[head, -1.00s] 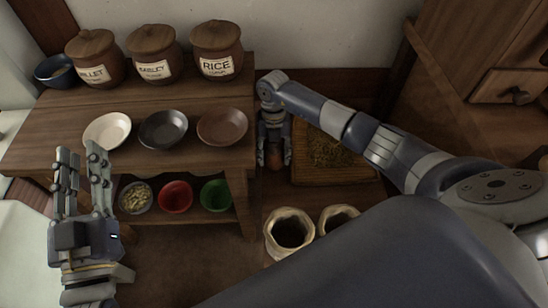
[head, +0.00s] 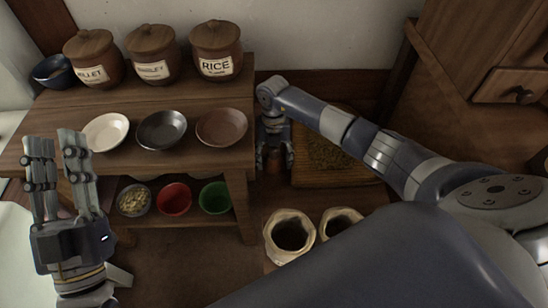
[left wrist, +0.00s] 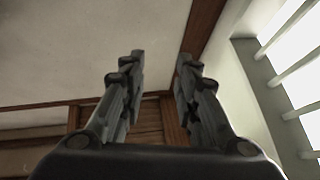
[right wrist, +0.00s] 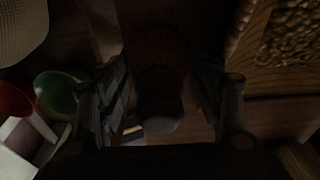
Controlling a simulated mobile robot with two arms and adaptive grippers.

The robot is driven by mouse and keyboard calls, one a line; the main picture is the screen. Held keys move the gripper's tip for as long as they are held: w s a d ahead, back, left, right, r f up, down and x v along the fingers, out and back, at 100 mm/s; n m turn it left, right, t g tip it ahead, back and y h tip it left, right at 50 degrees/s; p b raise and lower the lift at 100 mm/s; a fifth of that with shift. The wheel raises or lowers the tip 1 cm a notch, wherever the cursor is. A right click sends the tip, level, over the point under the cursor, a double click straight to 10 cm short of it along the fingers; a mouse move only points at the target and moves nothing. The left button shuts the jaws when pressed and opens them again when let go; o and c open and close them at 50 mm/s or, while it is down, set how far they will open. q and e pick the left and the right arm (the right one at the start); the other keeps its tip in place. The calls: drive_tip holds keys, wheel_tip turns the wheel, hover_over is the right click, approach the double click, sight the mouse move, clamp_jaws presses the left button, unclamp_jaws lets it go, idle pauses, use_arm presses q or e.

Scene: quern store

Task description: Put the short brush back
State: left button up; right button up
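My right gripper (head: 275,163) is lowered in the gap between the shelf table and the grain tray, fingers down. A dark reddish-brown thing (head: 275,155) stands between its fingers. In the right wrist view this thing (right wrist: 160,60) has a paler, rounded end; it may be the short brush, but it is too dark to be sure. The fingers lie on both sides of it, spread, with what looks like narrow gaps. My left gripper (head: 55,150) is open and empty, pointing up at the left, in front of the table; its spread fingers (left wrist: 155,75) show in the left wrist view.
The table (head: 215,90) carries labelled jars (head: 215,50) and shallow bowls (head: 162,130); smaller bowls (head: 174,199) stand on its lower shelf. A wooden grain tray (head: 335,178) lies right of my right gripper. Open sacks (head: 290,232) stand in front.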

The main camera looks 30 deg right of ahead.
drive_tip(key=shift+r, duration=0.1)
drive_tip(key=shift+r, duration=0.25)
drive_tip(key=r, duration=0.1)
drive_tip(key=r+p, duration=0.1)
drive_tip(key=r, duration=0.1)
drive_tip(key=r+p, duration=0.1)
drive_tip(key=r, duration=0.1)
drive_tip(key=shift+w+d, duration=0.2)
drive_tip(key=shift+w, duration=0.2)
drive_tip(key=r, duration=0.2)
drive_tip(key=r+p, duration=0.1)
drive_tip(key=r, duration=0.2)
drive_tip(key=shift+w+d+r, duration=0.2)
drive_tip(key=shift+w+r, duration=0.15)
drive_tip(key=shift+r+p, duration=0.3)
drive_tip(key=shift+r, duration=0.05)
use_arm(q)
wheel_tip(320, 180, down, 16)
drive_tip(key=w+a+g+y, duration=0.1)
drive_tip(key=g+y, duration=0.2)
drive_tip(key=g, duration=0.6)
drive_tip(key=shift+w+a, duration=0.35)
drive_tip(key=shift+a, duration=0.05)
use_arm(e)
drive_tip(key=shift+f, duration=0.1)
